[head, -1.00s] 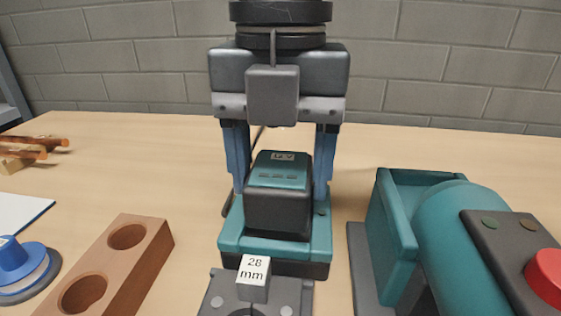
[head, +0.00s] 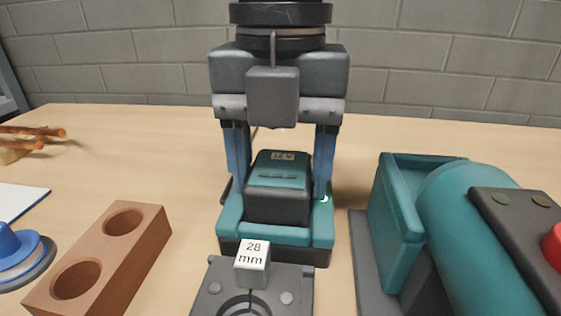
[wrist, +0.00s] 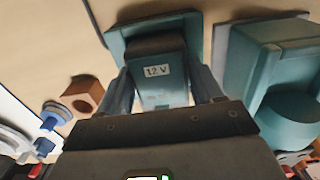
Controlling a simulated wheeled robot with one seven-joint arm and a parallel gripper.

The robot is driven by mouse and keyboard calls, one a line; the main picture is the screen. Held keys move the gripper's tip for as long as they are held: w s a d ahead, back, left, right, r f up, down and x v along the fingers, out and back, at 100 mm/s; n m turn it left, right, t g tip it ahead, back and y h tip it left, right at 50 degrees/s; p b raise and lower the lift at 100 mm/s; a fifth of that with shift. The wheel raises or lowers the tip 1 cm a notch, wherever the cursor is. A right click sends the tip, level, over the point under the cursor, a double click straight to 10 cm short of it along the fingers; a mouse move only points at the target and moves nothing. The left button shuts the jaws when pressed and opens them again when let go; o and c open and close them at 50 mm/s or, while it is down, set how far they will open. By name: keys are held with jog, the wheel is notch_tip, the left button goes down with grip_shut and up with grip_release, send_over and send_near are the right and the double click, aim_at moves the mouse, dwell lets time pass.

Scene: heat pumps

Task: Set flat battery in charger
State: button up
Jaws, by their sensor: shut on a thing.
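The battery (head: 279,205), with a teal top and dark lower body, stands upright in the charger (head: 275,238). The charger is a teal tray with a dark base. A small green light shows at the charger's right side. My gripper (head: 279,188) comes down from above, with its blue fingers shut on the battery's left and right sides. In the wrist view the battery (wrist: 157,88) shows a 12 V label between the fingers, with the charger (wrist: 118,42) around its far end. The battery's underside and contacts are hidden.
A grey fixture with a 28 mm block (head: 253,264) stands right in front of the charger. A wooden block with two holes (head: 100,258) is at left, beside a blue disc tool (head: 20,255). A large teal machine (head: 450,235) stands close at right. Table behind is clear.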

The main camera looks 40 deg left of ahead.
jog(key=o, duration=1.4)
jog(key=shift+r, duration=0.1)
notch_tip(320, 180, up, 8)
jog(key=shift+f+p, duration=0.2)
jog(key=shift+p, duration=0.5)
